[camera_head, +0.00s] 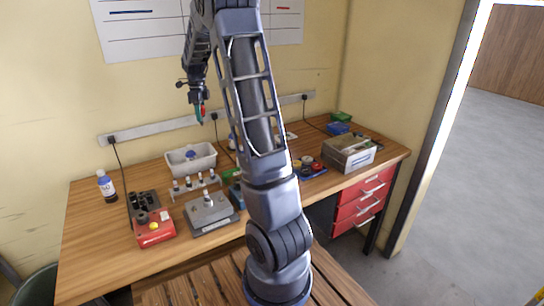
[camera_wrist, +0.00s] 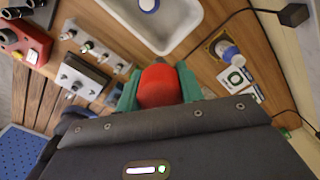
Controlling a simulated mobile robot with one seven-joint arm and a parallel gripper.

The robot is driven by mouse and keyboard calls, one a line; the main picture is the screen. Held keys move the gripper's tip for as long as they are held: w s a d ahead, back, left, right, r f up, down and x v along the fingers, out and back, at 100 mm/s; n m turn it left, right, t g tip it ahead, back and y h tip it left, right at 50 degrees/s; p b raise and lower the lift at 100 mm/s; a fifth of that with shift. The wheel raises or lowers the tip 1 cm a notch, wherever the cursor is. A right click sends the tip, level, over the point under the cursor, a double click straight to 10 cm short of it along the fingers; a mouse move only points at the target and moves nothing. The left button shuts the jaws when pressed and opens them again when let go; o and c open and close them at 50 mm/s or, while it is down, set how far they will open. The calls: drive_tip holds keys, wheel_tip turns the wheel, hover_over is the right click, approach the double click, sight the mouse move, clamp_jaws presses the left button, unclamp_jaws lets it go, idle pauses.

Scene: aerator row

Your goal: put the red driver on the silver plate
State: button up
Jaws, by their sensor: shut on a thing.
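My gripper (camera_head: 200,114) is raised in the air above the back of the workbench, near the wall. In the wrist view its teal fingers (camera_wrist: 158,84) are shut on the red driver (camera_wrist: 158,87), whose rounded red end shows between them. In the head view a bit of red shows at the fingertips. A grey metal block with a silver-looking top plate (camera_head: 209,206) stands at the front of the bench, well below the gripper; it also shows at the left in the wrist view (camera_wrist: 84,74). I cannot tell for certain that this is the silver plate.
A white bin (camera_head: 191,169) stands behind a row of small silver fittings (camera_head: 197,191). A red box (camera_head: 154,236) and a bottle (camera_head: 107,188) are at the left. A grey box (camera_head: 348,165) stands at the right. My arm hides the bench's middle. Bare wood lies front left.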

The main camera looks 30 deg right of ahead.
drive_tip(key=s+d+m, duration=0.4)
drive_tip(key=d, duration=1.1)
drive_tip(key=s+d+m, duration=0.3)
drive_tip(key=d+m, duration=0.2)
drive_tip(key=d, duration=1.1)
wheel_tip(320, 180, down, 20)
drive_tip(key=shift+f, duration=0.25)
drive_tip(key=shift+f, duration=0.2)
drive_tip(key=o, duration=1.1)
drive_tip(key=shift+c, duration=0.2)
drive_tip(key=shift+r, duration=0.1)
